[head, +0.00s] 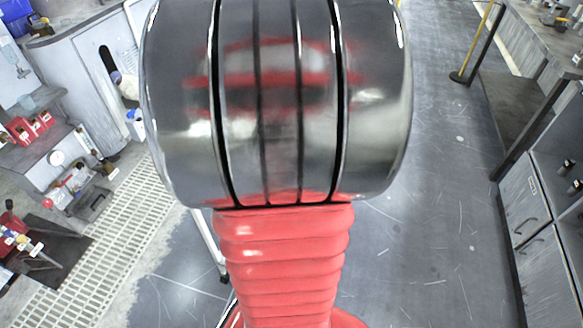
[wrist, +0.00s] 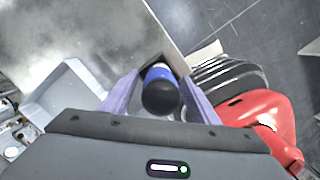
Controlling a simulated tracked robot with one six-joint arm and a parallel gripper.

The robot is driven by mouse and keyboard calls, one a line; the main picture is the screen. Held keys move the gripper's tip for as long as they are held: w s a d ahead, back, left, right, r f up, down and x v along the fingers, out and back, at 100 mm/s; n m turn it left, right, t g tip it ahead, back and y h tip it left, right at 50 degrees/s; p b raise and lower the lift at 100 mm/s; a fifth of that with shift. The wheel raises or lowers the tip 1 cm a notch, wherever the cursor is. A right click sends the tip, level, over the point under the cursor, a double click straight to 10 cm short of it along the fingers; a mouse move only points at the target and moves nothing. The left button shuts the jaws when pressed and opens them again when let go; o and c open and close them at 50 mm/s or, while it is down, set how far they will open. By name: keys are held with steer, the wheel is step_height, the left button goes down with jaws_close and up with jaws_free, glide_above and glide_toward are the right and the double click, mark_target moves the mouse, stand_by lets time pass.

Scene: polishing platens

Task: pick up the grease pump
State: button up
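The grease pump (wrist: 161,95) shows in the wrist view as a small blue cylinder with a pale band and a rounded black end facing the camera. My gripper (wrist: 160,77) has its two purple fingers close against the left and right sides of it, and looks shut on it. The pump overlaps the corner of a grey metal surface (wrist: 95,35); whether it touches that surface I cannot tell. In the head view my own arm fills the middle, and neither the gripper nor the pump can be seen there.
In the wrist view a pale tray (wrist: 68,92) lies left of the gripper. In the head view, a bench with red bins (head: 28,127) stands at left beside a floor grating (head: 85,255). A grey cabinet (head: 545,265) stands at right. The floor (head: 430,190) between is clear.

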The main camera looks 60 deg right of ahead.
steer(key=c, duration=1.2)
